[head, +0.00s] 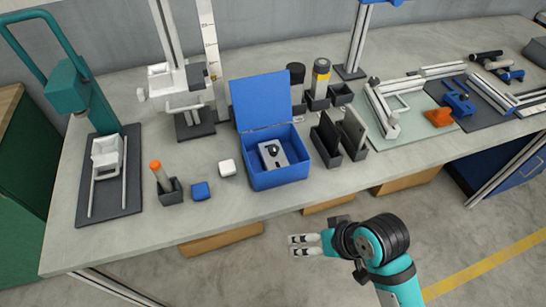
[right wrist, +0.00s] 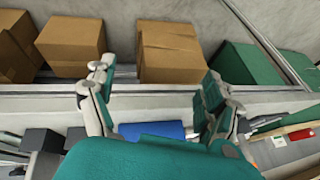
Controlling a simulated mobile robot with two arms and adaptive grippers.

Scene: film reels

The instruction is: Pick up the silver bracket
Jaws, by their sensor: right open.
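A silver-grey, plate-like piece with a dark round part on it (head: 272,155) lies inside the open blue box (head: 278,178) on the table. It looks like the silver bracket, but its exact shape is too small to tell. The blue lid (head: 260,101) stands up at the back. My right gripper (head: 291,246) is open and empty, in front of the table edge and apart from the box. In the right wrist view its two fingers (right wrist: 155,85) are spread wide with nothing between them. My left gripper is not in view.
A small blue block (head: 201,191), a white block (head: 227,167) and a holder with an orange-topped cylinder (head: 163,178) stand left of the box. Dark upright slots (head: 338,138) stand close on its right. Cardboard boxes (right wrist: 170,52) lie below the table.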

